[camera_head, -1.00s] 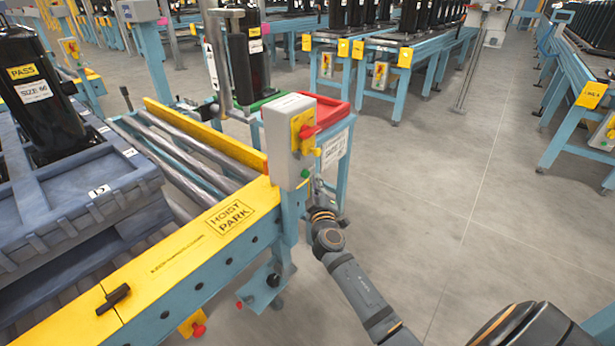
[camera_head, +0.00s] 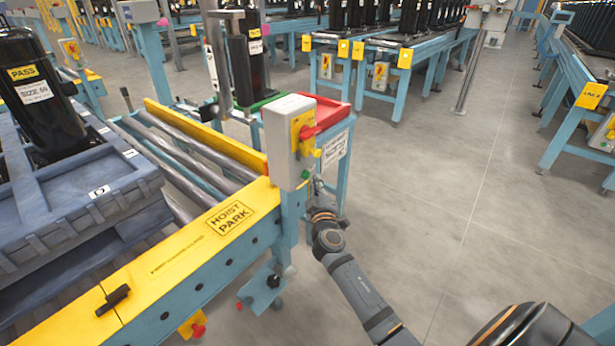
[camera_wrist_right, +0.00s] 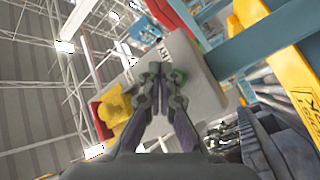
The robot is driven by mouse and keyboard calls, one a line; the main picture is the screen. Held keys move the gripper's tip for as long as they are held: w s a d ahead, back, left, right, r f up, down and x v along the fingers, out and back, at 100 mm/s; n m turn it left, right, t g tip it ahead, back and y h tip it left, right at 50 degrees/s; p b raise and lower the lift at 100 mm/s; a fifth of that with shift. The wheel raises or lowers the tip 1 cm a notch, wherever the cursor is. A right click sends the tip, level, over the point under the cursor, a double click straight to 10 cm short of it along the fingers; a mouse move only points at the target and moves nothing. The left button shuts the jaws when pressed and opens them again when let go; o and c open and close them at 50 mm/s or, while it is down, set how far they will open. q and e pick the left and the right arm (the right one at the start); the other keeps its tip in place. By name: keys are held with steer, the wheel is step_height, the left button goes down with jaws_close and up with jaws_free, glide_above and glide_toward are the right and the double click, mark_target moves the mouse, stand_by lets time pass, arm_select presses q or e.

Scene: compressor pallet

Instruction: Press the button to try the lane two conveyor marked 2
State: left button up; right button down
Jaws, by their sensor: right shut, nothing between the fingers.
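A grey control box (camera_head: 290,140) stands on a blue post at the end of the near conveyor. It has a yellow plate with a red and yellow switch (camera_head: 307,131) and a green button (camera_head: 305,173) low on its face. My right gripper (camera_wrist_right: 160,75) is shut and empty, its fingertips in front of the box. In the right wrist view, the green button (camera_wrist_right: 179,77) shows just right of the fingertips, partly hidden by them; I cannot tell whether they touch. In the head view, the right gripper is small and mostly hidden beside the box. I cannot read a 2 on the box. My left gripper is out of view.
The yellow conveyor rail (camera_head: 190,250) marked HOIST PARK runs below the box. A blue-grey pallet (camera_head: 80,200) with a black compressor (camera_head: 40,95) is at left. A red and green tray (camera_head: 325,112) is behind the box. Open floor (camera_head: 430,200) lies to the right.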

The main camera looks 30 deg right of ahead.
steer(key=shift+w, duration=0.1)
stand_by(0.3)
steer(key=shift+w+a, duration=0.2)
steer(key=shift+w, duration=0.1)
steer(key=shift+w+a+b, duration=0.2)
steer(key=shift+w+b, duration=0.25)
stand_by(0.7)
stand_by(0.3)
steer(key=shift+s+d, duration=0.35)
steer(key=shift+s, duration=0.5)
steer(key=s, duration=0.1)
steer(key=s+d, duration=0.1)
steer(key=s, duration=0.1)
steer(key=s+d, duration=0.1)
steer(key=shift+s, duration=0.35)
stand_by(0.4)
